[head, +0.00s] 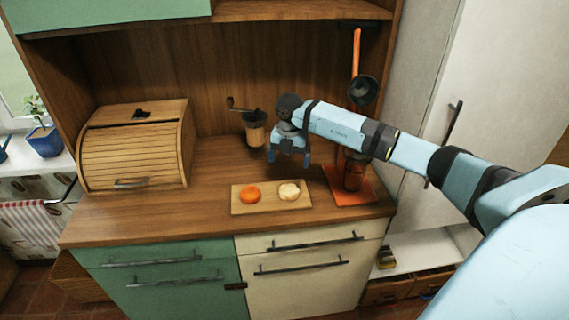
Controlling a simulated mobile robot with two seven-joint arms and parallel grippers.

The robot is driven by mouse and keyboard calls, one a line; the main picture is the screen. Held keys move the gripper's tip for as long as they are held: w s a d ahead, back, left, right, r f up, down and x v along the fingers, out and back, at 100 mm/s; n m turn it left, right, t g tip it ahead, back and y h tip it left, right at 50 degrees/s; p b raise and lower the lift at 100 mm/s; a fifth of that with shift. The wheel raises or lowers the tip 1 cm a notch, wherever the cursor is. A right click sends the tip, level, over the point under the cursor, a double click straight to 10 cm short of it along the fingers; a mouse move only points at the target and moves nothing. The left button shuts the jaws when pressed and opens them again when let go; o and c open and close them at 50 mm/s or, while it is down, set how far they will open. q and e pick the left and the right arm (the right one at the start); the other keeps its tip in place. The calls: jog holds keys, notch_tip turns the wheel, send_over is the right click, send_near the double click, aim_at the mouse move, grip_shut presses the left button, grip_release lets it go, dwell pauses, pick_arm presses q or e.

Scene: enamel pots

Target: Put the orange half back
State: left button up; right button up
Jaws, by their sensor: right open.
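An orange half (250,195) lies on the left part of a small wooden board (262,209) on the counter. A pale, cream-coloured round piece (289,191) lies on the right part of the same board. My right gripper (289,160) is open and empty. It points down above the back of the board, with its fingers apart from both pieces. My left gripper is not in view.
An orange-red press stand (356,197) with a tall post stands right of the board, partly behind my right arm. A coffee grinder (255,130) stands behind, and a wooden bread box (137,155) at left. The counter's front left (150,218) is clear.

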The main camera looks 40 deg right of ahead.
jog(key=s+a+f+y, duration=0.1)
jog(key=a+f+y, duration=0.1)
jog(key=a, duration=0.2)
jog(key=s+a+f+n+y, duration=0.1)
jog(key=a+f+y, duration=0.1)
jog(key=a, duration=0.3)
jog(key=s+a+f+n+y, duration=0.1)
jog(key=a+f, duration=0.1)
jog(key=a, duration=0.2)
jog(key=shift+s+a+f+y, duration=0.1)
jog(key=shift+a+f+y, duration=0.1)
jog(key=shift+a+y, duration=0.2)
jog(key=s+a+m+t+y, duration=0.2)
jog(key=s+a+t+y, duration=0.25)
jog(key=a, duration=0.45)
jog(key=s+a+m+t+y, duration=0.35)
jog(key=a+y, duration=0.25)
jog(key=a, duration=0.4)
jog(key=s+d+f+m+t+h, duration=0.1)
jog(key=s+d+f+m+h, duration=0.1)
jog(key=s+f+m+h, duration=0.4)
jog(key=s+d+f+m+t+h, duration=0.1)
jog(key=s+d+f+m+h, duration=0.1)
jog(key=s+f+m+h, duration=0.5)
jog(key=s+f+m, duration=0.1)
jog(key=s+m, duration=0.4)
jog(key=shift+d+f+m+t, duration=0.15)
jog(key=shift+d+m+t, duration=0.1)
jog(key=shift+m+t, duration=0.15)
